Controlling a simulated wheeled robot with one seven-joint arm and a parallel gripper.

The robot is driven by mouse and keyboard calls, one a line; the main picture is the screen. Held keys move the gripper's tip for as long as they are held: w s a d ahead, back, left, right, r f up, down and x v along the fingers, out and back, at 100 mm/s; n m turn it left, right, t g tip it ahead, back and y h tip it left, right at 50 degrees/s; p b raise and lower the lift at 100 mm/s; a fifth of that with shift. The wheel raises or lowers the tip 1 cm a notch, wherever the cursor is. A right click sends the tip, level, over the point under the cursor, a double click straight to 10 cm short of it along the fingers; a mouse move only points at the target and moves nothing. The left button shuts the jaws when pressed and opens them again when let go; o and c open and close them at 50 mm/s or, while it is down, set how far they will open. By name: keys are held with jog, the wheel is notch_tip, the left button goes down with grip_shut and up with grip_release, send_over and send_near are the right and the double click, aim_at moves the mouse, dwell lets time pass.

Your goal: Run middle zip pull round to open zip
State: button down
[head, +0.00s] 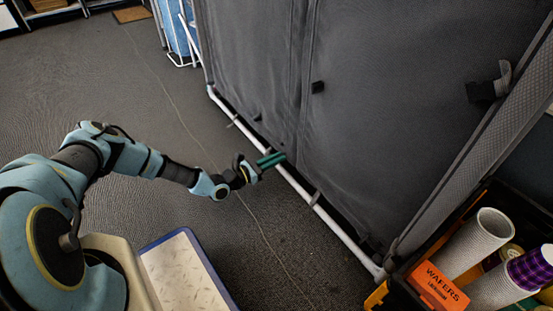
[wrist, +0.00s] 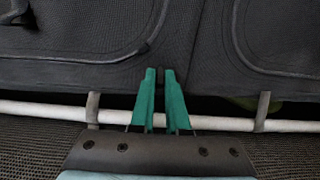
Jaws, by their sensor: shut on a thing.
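A dark grey fabric wall (head: 390,100) hangs on a white pole frame, with a vertical seam (head: 306,75) down its middle. In the wrist view, curved zip lines show on the panel to the left (wrist: 110,57) and right (wrist: 245,62). My gripper (head: 281,157) is at the foot of the wall near the seam. Its green fingers (wrist: 160,72) are close together at the fabric, with a narrow dark gap between them. They are shut on the middle zip pull, which is small, dark and mostly hidden between the fingertips.
A white bottom pole (head: 325,215) runs along the floor under my gripper, with grey straps (wrist: 262,110) around it. A black crate with cups and an orange wafers box (head: 437,287) stands at the lower right. A folded blue chair (head: 178,32) is at the back. Floor at left is open.

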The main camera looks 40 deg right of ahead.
notch_tip(320, 180, up, 61)
jog(key=p, duration=5.5)
jog(key=shift+r, duration=0.25)
jog(key=c, duration=1.3)
grip_release()
jog(key=o, duration=0.4)
jog(key=a+b, duration=0.1)
jog(key=a, duration=0.9)
jog(key=shift+w+a+b, duration=0.3)
jog(key=shift+w+a, duration=0.05)
jog(key=shift+a, duration=0.05)
